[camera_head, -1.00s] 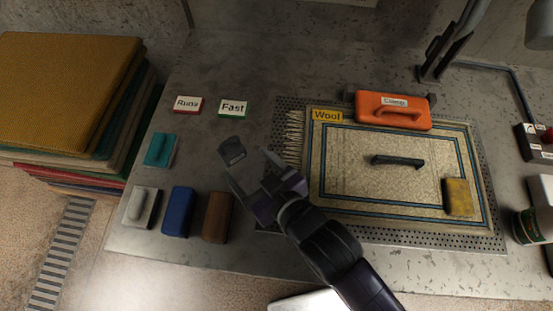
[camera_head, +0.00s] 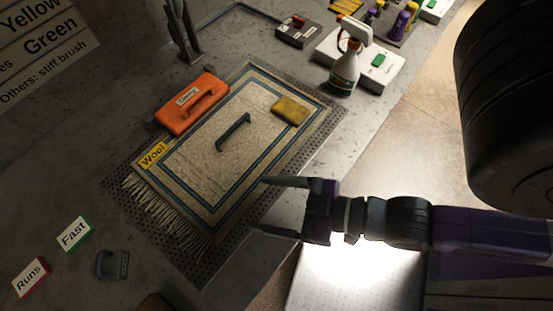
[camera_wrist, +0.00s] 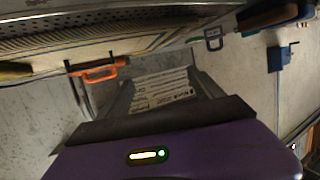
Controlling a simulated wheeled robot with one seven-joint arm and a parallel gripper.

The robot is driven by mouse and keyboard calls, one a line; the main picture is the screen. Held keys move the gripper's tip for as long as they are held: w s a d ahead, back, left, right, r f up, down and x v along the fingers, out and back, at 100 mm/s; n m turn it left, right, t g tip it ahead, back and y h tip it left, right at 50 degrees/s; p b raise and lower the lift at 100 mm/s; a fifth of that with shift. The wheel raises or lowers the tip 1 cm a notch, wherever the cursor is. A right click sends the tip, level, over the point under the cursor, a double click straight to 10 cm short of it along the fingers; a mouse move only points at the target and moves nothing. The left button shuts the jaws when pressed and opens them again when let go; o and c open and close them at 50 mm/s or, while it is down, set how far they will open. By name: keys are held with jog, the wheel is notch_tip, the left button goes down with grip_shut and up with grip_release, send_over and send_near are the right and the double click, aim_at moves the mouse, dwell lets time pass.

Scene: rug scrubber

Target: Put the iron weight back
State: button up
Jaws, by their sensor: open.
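The iron weight (camera_head: 112,264) is a small dark grey block with a handle and a label. It lies on the grey bench beside the green-edged "Fast" card (camera_head: 74,233). My gripper (camera_head: 260,204) is open and empty, over the front edge of the perforated plate, well to the right of the weight. In the wrist view, a dark looped shape (camera_wrist: 214,38) beyond the fingers appears to be the weight. A fringed rug (camera_head: 208,165) with a "Wool" tag lies on the plate. A black handle-shaped piece (camera_head: 233,132) lies on the rug.
An orange clamp (camera_head: 200,112) sits on the rug's far edge, and a yellow sponge (camera_head: 290,110) lies on the rug. The "Runs" card (camera_head: 30,277) is left of the weight. A spray bottle (camera_head: 345,70) stands at the back right. Bare bench surrounds the weight.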

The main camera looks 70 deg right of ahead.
jog(key=shift+m+h, duration=0.4)
jog(key=shift+h, duration=0.1)
jog(key=s+r, duration=0.1)
jog(key=s+d, duration=0.1)
jog(key=s+r, duration=0.1)
jog(key=shift+s+d+r, duration=0.25)
jog(key=shift+s+r, duration=0.1)
